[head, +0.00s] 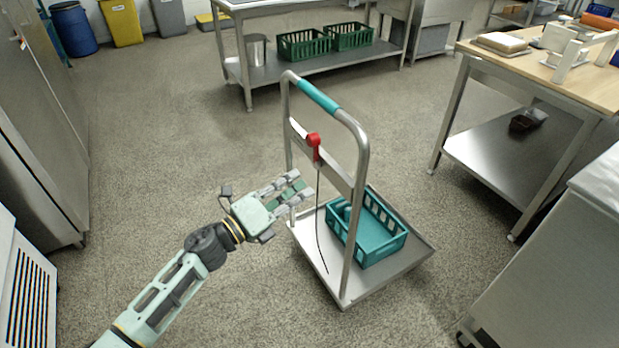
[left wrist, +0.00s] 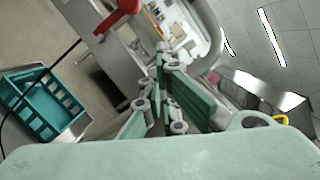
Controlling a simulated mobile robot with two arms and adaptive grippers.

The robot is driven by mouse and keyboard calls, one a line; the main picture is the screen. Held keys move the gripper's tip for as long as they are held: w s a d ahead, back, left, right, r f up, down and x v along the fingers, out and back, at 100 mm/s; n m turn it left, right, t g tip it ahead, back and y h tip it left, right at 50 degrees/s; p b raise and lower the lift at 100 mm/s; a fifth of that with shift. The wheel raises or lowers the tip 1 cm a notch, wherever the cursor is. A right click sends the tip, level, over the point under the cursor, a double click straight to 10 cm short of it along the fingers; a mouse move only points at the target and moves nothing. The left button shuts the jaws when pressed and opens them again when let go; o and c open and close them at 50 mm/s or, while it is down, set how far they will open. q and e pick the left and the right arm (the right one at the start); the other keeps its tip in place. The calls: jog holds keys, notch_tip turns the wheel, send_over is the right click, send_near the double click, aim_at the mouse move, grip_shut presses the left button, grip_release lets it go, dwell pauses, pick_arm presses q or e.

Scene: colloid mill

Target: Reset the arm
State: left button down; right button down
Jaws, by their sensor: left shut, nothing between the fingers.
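My left gripper (head: 292,190) reaches in from the lower left in the head view. It is shut and empty, close in front of the trolley's upright handle frame. In the left wrist view the closed green-padded fingers (left wrist: 165,100) show in the middle. The push trolley (head: 415,243) has a metal deck, a tall frame with a teal grip (head: 318,96), and a red part (head: 314,141) on its crossbar with a dark cable hanging down. The red part also shows in the left wrist view (left wrist: 120,14). My right gripper is not in view.
A teal crate (head: 398,247) stands on the trolley deck. A steel table (head: 300,75) with green crates (head: 303,45) is behind. A wood-topped bench (head: 500,75) and a steel unit (head: 560,270) stand at right. Grey cabinets (head: 40,110) line the left. Floor between is clear.

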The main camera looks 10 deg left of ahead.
pick_arm(q)
jog(key=shift+s+a, duration=0.35)
dwell(0.3)
